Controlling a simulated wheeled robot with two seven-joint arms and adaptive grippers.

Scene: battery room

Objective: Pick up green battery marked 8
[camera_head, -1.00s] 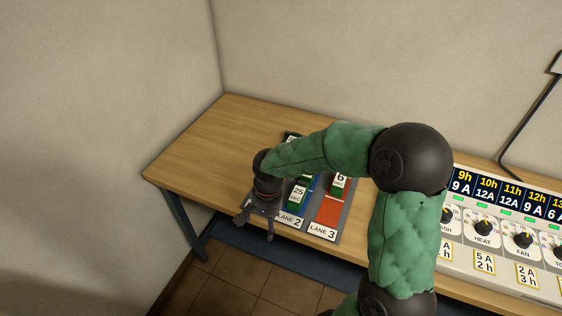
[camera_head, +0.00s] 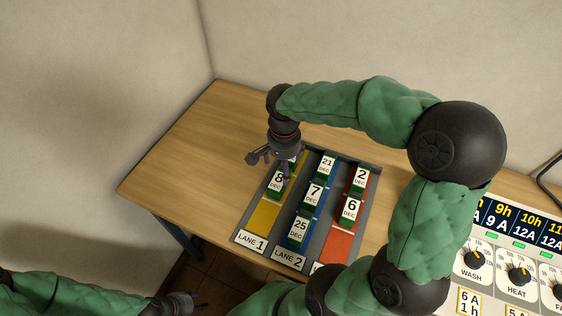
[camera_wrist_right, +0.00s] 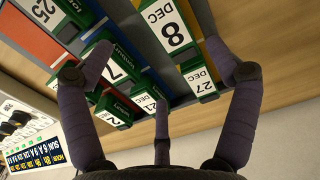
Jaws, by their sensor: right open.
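The green battery marked 8 (camera_head: 278,181), with a white DEC label, lies in the yellow lane 1 of the tray (camera_head: 265,240). In the right wrist view the battery marked 8 (camera_wrist_right: 172,30) is at the top centre, beyond the spread fingers. My right gripper (camera_head: 270,164) is above the far end of lane 1, beside and partly over that battery. It is open and holds nothing; its fingers also show in the right wrist view (camera_wrist_right: 160,65). My left gripper (camera_head: 182,302) is at the bottom left, away from the tray; its opening is unclear.
A battery marked 27 (camera_wrist_right: 201,82) is beside the 8 in lane 1. Batteries 21 (camera_head: 326,164), 7 (camera_head: 315,192) and 25 (camera_head: 299,231) fill lane 2; 2 (camera_head: 361,177) and 6 (camera_head: 350,208) are in lane 3. A control panel (camera_head: 510,265) stands right. The table's left is free.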

